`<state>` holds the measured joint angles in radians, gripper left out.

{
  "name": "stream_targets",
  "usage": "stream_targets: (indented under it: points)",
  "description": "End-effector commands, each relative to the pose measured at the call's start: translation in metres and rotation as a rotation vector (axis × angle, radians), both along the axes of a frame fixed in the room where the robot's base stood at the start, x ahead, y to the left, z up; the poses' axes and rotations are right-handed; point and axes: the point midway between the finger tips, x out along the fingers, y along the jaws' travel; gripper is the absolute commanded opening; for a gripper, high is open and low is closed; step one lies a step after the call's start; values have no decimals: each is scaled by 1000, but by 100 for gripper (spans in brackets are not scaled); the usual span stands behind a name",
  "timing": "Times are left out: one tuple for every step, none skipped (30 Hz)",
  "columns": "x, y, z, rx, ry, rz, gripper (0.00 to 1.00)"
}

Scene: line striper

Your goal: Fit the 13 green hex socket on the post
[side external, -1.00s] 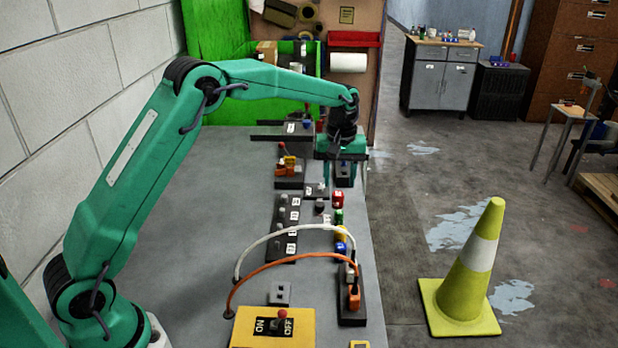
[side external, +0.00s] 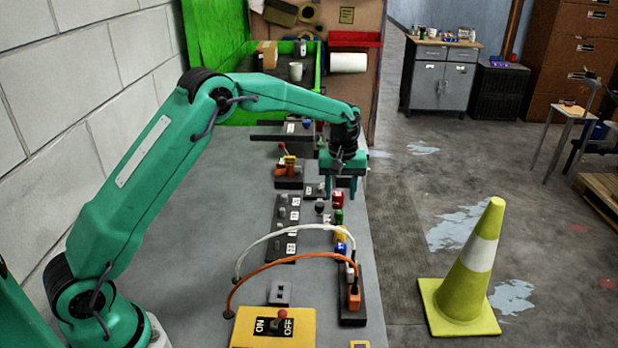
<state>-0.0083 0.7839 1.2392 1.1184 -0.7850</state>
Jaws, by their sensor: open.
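A small green piece (side external: 339,217), probably the 13 green hex socket, stands in a row on the right side of the bench; its number is too small to read. My gripper (side external: 341,194) points down just beyond it, near a red piece (side external: 337,200). It is open, and I see nothing held between its fingers. A dark strip (side external: 284,246) to the left carries several short grey posts with white number labels. I cannot tell which post matches the green socket.
Yellow and blue pieces (side external: 341,248) stand just nearer than the green one. A white cable (side external: 290,228) and an orange cable (side external: 290,259) arch over the near bench to a dark block. A yellow switch box (side external: 250,327) lies in front. The left bench is clear.

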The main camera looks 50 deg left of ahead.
Motion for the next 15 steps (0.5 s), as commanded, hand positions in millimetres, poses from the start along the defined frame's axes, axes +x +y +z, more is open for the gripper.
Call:
stream_targets:
  points:
    - [-1,0,-5,0,3,0,45]
    - [-1,0,-8,0,3,0,45]
    - [-1,0,-11,0,1,0,45]
    - [0,0,-13,0,1,0,45]
    - [0,0,-16,0,1,0,45]
    - [-1,0,-19,0,1,0,45]
    - [-1,0,-22,0,3,0,45]
    - [-1,0,-24,0,1,0,45]
    - [0,0,-28,0,1,0,45]
    - [-1,0,-30,0,1,0,45]
    - [-1,0,-33,0,1,0,45]
    - [-1,0,-36,0,3,0,45]
    - [-1,0,-38,0,1,0,45]
    - [0,0,-41,0,1,0,45]
    - [0,0,-44,0,1,0,45]
